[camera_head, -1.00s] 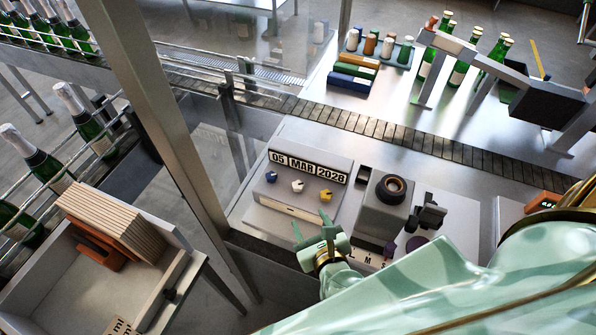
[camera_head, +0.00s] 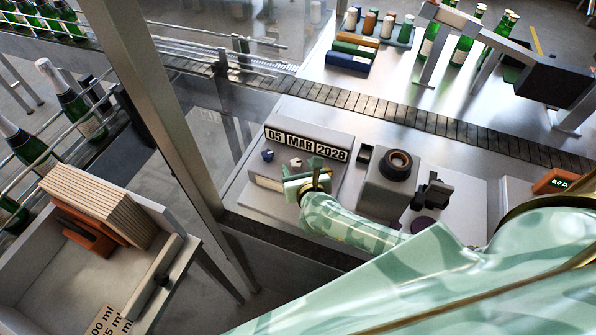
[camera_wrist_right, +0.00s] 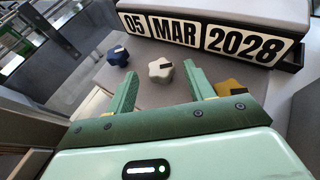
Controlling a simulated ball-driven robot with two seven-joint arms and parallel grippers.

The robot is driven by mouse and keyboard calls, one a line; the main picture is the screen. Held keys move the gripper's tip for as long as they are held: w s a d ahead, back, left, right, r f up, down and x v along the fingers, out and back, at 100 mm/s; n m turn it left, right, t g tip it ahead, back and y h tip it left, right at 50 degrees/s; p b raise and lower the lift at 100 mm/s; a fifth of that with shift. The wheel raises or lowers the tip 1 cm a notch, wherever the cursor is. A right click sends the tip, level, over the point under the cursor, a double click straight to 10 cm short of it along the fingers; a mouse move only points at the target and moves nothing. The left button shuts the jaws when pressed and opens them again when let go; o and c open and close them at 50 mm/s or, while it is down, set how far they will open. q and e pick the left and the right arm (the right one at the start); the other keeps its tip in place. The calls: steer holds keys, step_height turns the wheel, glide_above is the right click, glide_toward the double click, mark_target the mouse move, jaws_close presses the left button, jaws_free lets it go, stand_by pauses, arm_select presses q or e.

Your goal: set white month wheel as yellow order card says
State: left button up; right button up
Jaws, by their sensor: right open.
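The white month wheel (camera_head: 295,163) is a lobed knob on the sloped grey date unit, below a plate reading 05 MAR 2028 (camera_head: 306,144). In the right wrist view the white wheel (camera_wrist_right: 160,69) lies ahead, around the gap between my right gripper's (camera_wrist_right: 161,72) fingertips, and they are not closed on it. My right gripper (camera_head: 306,168) is open over the knobs in the head view. The blue wheel (camera_wrist_right: 118,56) is left of the white one. The yellow wheel (camera_wrist_right: 232,87) is right, partly behind a finger. I cannot make out a yellow order card. My left gripper is out of view.
A grey machine with a dark round opening (camera_head: 398,163) stands right of the date unit. A slatted conveyor (camera_head: 330,95) runs behind. A metal post (camera_head: 150,110) and an open bin (camera_head: 60,275) stand at left.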

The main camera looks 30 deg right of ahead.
steer(key=shift+w+d+f, duration=0.15)
steer(key=shift+w+f, duration=0.1)
steer(key=shift+w, duration=0.35)
steer(key=c, duration=1)
steer(key=n+y, duration=0.2)
steer(key=d+n+y, duration=0.1)
steer(key=n+y, duration=0.1)
steer(key=shift+n+y, duration=0.7)
steer(key=shift+y, duration=0.5)
